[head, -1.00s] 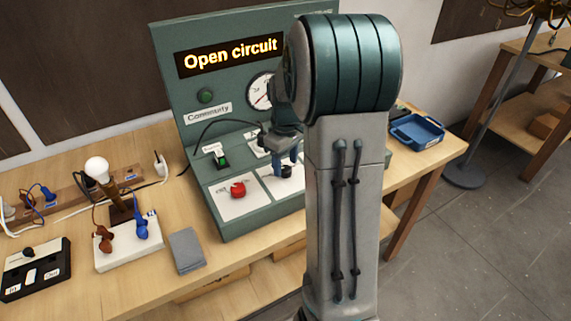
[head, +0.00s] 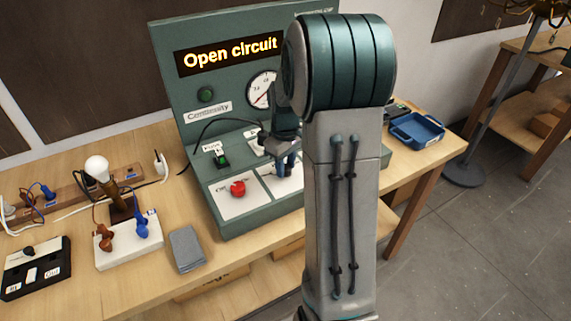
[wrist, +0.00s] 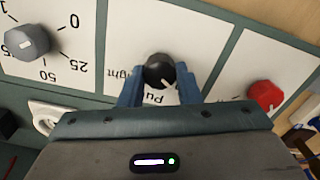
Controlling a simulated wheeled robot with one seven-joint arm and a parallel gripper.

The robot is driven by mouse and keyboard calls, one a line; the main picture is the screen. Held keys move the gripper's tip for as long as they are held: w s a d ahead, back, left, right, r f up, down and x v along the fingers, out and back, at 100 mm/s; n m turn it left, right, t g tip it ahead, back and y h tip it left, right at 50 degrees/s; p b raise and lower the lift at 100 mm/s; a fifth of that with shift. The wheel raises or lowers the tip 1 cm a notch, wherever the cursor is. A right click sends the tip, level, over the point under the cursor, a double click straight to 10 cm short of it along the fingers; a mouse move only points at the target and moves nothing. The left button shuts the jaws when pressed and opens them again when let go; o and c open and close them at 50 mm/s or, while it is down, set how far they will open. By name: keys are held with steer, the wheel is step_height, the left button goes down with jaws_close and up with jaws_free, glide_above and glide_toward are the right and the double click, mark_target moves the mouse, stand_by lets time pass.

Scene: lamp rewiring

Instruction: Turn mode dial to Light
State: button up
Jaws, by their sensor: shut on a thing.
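The black mode dial (wrist: 158,71) sits on a white panel plate, between the two blue fingers of my gripper (wrist: 160,82) in the wrist view. The fingers are shut on it from both sides. Its white pointer mark faces the lower right of the wrist view. Upside-down lettering ending in "ight" shows left of the dial, and more partly hidden lettering lies below it. In the head view my gripper (head: 284,168) is low over the green test bench (head: 262,224), and the dial is mostly hidden by it.
The bench display (head: 230,54) reads "Open circuit". A red knob (head: 238,188) is on the neighbouring plate; it also shows in the wrist view (wrist: 265,95). A grey scaled knob (wrist: 27,41) is on the other side. A lamp (head: 98,172) stands on the table at left.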

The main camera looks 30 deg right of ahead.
steer(key=m+b, duration=0.1)
steer(key=m, duration=0.9)
steer(key=shift+m, duration=0.3)
steer(key=m, duration=0.3)
steer(key=shift+m, duration=0.3)
steer(key=m, duration=0.5)
steer(key=shift+d+r+p, duration=0.1)
steer(key=shift+p, duration=0.2)
steer(key=shift+m+p, duration=0.6)
steer(key=shift+m, duration=1.6)
steer(key=o, duration=1)
